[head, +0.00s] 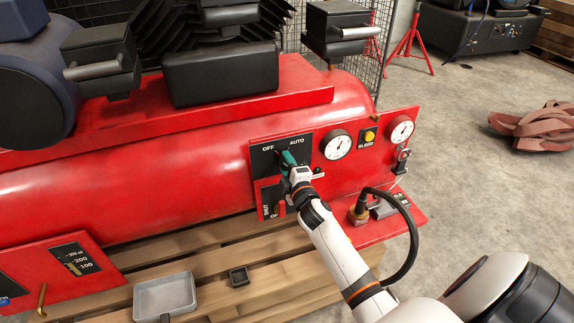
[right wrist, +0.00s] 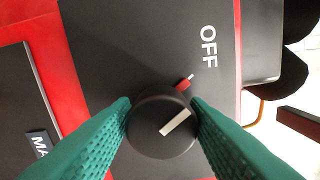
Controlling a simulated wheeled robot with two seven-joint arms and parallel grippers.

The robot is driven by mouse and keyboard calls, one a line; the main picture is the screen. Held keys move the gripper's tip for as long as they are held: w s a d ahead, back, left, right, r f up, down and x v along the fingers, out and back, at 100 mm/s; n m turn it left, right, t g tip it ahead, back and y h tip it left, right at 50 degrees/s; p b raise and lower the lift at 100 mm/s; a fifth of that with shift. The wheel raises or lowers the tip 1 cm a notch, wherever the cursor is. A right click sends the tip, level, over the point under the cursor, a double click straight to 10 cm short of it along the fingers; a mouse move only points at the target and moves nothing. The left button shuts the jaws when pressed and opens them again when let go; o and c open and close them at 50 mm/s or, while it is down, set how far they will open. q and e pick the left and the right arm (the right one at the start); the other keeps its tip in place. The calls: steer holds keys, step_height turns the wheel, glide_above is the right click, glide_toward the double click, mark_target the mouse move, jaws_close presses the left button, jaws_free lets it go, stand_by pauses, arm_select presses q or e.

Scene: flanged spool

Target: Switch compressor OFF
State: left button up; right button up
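The red compressor (head: 130,185) fills the left and middle of the head view. Its black switch panel (head: 262,158) carries the words OFF and AUTO. In the right wrist view, a round black knob (right wrist: 150,140) with a white line sits below the OFF label (right wrist: 208,47). The white line slants up to the right. A small red mark (right wrist: 184,84) with a white tick shows at the knob's upper edge, toward OFF. My right gripper (head: 284,158) is at the panel, its green fingers on both sides of the knob, seemingly touching it. My left gripper is out of view.
Gauges (head: 336,145) and a yellow BLEED button (head: 369,136) sit right of the switch. A black hose (head: 412,235) arches beside my right arm. A grey tray (head: 165,297) lies on the wooden pallet (head: 215,298).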

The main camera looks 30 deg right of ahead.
steer(key=shift+o, duration=1.3)
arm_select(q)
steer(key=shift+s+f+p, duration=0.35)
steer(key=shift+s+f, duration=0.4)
arm_select(e)
steer(key=v, duration=1.2)
